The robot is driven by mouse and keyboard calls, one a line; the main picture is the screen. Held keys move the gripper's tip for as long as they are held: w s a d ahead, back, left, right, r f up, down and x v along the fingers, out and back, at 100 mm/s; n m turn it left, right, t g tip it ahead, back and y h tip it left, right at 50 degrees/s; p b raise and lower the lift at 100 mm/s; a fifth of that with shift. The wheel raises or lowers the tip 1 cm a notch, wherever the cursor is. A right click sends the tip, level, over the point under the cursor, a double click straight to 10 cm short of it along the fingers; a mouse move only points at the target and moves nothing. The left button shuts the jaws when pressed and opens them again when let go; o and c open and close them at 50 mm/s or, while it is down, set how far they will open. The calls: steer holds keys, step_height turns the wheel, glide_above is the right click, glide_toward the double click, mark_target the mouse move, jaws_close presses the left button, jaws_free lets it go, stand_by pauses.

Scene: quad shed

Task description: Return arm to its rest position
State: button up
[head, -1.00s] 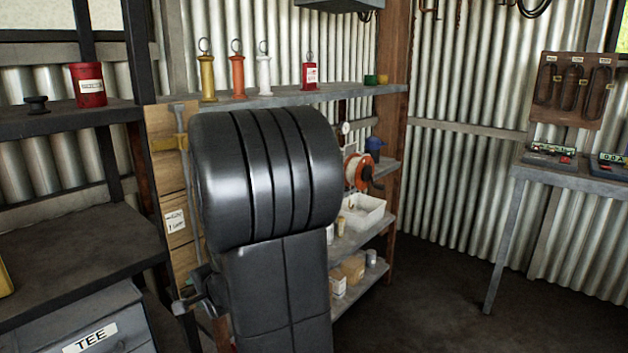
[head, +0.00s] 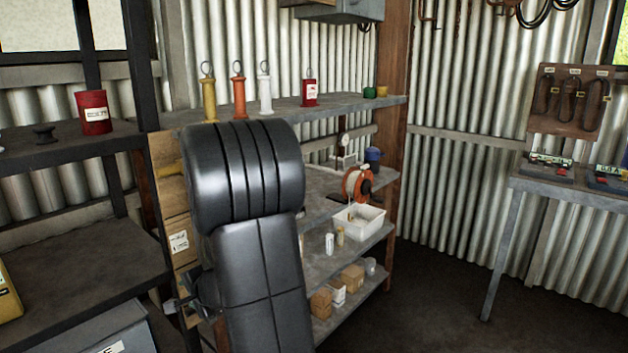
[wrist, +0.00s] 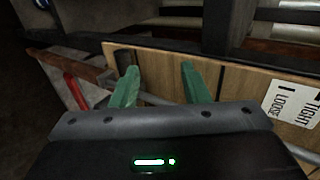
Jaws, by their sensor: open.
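My gripper (wrist: 160,84) shows in the wrist view with its two green fingers apart. No object is visibly held between them. A wooden board (wrist: 235,88) with a white label reading "TIGHT" and "LOOSE" lies beyond the fingers. A grey rod (wrist: 160,100) shows near the fingers; whether it touches them I cannot tell. In the head view my black arm (head: 250,185) is folded upright in front of the shelves and covers part of the board (head: 172,205).
A grey table (head: 560,187) stands at right. Floor between shelves and table is clear.

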steer(key=s+a+f+p+v, duration=0.1)
steer(key=s+p+v, duration=0.1)
steer(key=v, duration=1.3)
steer(key=shift+s+r+p, duration=0.2)
steer(key=shift+s+p, duration=0.2)
steer(key=shift+s, duration=0.1)
steer(key=shift+d, duration=0.15)
